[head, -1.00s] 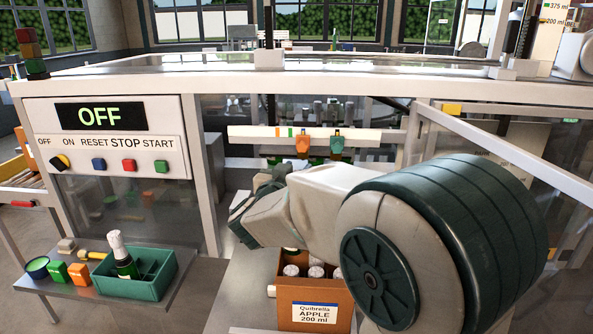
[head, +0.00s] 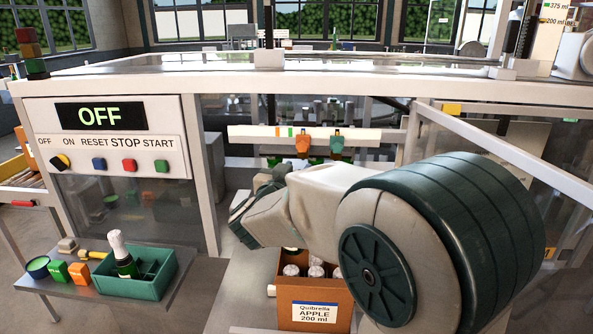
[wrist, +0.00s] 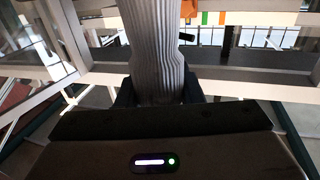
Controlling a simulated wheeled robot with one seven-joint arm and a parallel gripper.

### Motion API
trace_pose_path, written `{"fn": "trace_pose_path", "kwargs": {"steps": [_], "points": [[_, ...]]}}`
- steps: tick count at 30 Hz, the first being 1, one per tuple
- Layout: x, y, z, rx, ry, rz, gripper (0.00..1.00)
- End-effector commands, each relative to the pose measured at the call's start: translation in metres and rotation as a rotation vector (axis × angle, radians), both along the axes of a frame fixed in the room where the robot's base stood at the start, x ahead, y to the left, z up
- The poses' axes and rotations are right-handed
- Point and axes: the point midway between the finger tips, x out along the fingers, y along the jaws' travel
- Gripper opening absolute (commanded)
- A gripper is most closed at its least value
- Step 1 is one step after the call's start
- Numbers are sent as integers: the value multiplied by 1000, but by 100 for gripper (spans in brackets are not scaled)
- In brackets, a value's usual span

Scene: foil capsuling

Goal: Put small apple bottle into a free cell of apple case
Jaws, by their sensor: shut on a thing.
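The apple case (head: 315,312) is a brown open box labelled "Quibrella APPLE 200 ml", below my arm in the head view. Several bottles with pale foil tops (head: 291,270) stand in it; my arm hides its back part, so I cannot tell which cells are free. In the wrist view my gripper (wrist: 157,96) is shut on a tall, pleated silver-grey thing, apparently the foil-covered neck of the small apple bottle (wrist: 155,45). Its lower part is hidden behind the gripper body. In the head view my gripper (head: 245,215) is left of and above the case, and the held bottle cannot be made out.
A green tray (head: 130,287) with a white-topped bottle (head: 122,255) stands on a side shelf at left. Orange and green blocks (head: 78,273) lie beside it. The machine frame (head: 215,180) and a white rail (head: 310,135) stand behind my arm.

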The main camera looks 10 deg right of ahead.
Motion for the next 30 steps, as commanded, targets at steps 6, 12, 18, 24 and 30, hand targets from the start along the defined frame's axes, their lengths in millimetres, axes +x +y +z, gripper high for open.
{"fn": "trace_pose_path", "kwargs": {"steps": [6,12,18,24,30], "points": [[0,0,1,0,-2,0,0],[0,0,-4,0,-2,0,0],[0,0,-9,0,-2,0,0],[0,0,-14,-1,-2,0,0],[0,0,-19,-1,-2,0,0]]}}
